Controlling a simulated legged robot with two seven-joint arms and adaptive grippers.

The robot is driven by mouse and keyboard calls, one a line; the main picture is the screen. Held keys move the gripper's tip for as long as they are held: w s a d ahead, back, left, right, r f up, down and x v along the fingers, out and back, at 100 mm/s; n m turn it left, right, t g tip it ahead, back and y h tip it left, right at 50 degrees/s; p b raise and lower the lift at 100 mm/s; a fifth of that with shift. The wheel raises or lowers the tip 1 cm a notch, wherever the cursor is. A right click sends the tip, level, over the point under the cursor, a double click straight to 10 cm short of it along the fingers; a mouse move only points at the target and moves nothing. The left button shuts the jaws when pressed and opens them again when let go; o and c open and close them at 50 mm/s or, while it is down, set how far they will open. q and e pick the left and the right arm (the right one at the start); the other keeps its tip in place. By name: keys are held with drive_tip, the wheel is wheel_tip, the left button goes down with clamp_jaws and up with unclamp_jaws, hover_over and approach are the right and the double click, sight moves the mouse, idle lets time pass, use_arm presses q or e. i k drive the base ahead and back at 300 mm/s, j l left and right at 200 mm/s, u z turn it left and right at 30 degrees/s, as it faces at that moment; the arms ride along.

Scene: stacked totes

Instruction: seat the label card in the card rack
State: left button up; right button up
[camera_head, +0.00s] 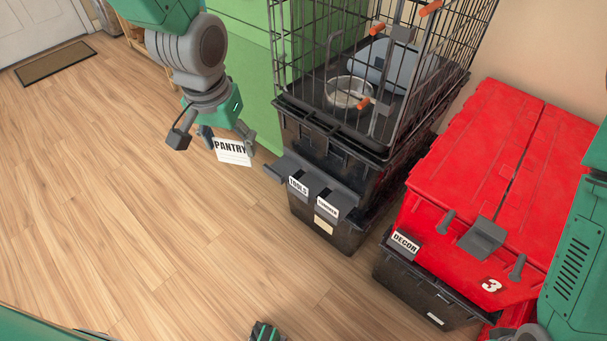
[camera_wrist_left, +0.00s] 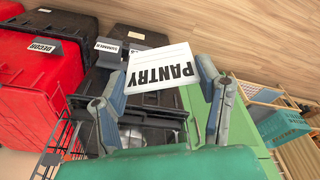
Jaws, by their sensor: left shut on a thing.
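The label card (camera_head: 233,152), white with PANTRY in black, hangs from the fingers of my left gripper (camera_head: 228,142), which is shut on it. In the left wrist view the card (camera_wrist_left: 160,70) sits between the fingertips (camera_wrist_left: 158,84). The card rack (camera_head: 275,170) is a dark grey holder on the front of a black tote. It bears a TOOLS card (camera_head: 298,187) and another white card (camera_head: 327,208); its left end shows no card. The held card is left of the rack and apart from it.
A wire crate (camera_head: 300,60) with a metal bowl (camera_head: 348,92) stands on the black totes (camera_head: 350,236). Red-lidded totes (camera_head: 480,150) with a DECOR card (camera_head: 406,246) are to the right. A green cabinet (camera_head: 250,90) stands behind. The wooden floor (camera_head: 130,220) at left is clear.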

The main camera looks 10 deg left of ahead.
sight(275, 177)
drive_tip(key=j+z, duration=0.25)
drive_tip(key=z, duration=0.2)
drive_tip(key=j+z, duration=0.55)
drive_tip(key=z, duration=0.3)
drive_tip(key=k+j+z, duration=0.15)
drive_tip(key=z, duration=0.25)
drive_tip(key=k+j+z, duration=0.15)
drive_tip(key=k+j, duration=0.2)
drive_tip(key=j, duration=0.25)
drive_tip(key=k+j+z, duration=0.15)
drive_tip(key=k+j, duration=0.3)
drive_tip(key=j, duration=0.05)
